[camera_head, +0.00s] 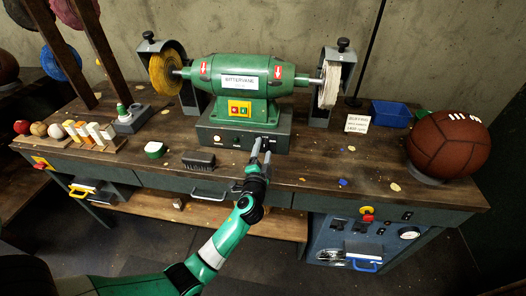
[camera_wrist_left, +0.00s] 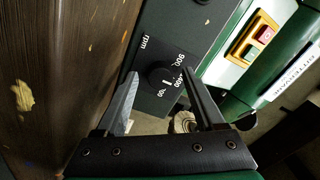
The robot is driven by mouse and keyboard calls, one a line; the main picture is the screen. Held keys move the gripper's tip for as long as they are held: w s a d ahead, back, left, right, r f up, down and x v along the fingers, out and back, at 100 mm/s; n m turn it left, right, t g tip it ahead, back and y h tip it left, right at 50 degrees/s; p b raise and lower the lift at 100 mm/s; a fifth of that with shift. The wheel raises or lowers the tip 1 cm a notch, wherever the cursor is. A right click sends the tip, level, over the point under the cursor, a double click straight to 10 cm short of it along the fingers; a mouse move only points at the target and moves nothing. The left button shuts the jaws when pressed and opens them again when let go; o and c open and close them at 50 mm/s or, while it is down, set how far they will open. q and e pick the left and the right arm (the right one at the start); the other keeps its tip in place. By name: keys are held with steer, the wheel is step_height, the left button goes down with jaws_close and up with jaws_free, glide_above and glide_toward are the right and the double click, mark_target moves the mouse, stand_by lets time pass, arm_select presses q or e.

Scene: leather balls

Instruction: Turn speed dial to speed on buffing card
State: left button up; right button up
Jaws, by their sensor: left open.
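My left gripper (camera_head: 262,146) is at the front of the green buffing machine's dark base (camera_head: 220,135), fingers open. In the left wrist view, the black round speed dial (camera_wrist_left: 158,74) lies between the open fingers of the gripper (camera_wrist_left: 158,78), with a gap on each side. White scale numbers, partly hidden, and "rpm" surround the dial; a short white mark shows beside it. In the head view the fingers cover the dial. The white buffing card (camera_head: 357,123) stands on the bench right of the machine; its small print is not readable. My right gripper is not in view.
A yellow switch box with red and green buttons (camera_head: 239,108) is on the machine. A brush (camera_head: 198,161) lies left of my gripper. A blue tray (camera_head: 391,113) and a brown leather ball (camera_head: 448,146) are at right. The bench front is mostly clear.

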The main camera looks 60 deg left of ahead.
arm_select(q)
steer(key=p+v, duration=0.2)
steer(key=v, duration=0.9)
steer(key=shift+s+d, duration=0.2)
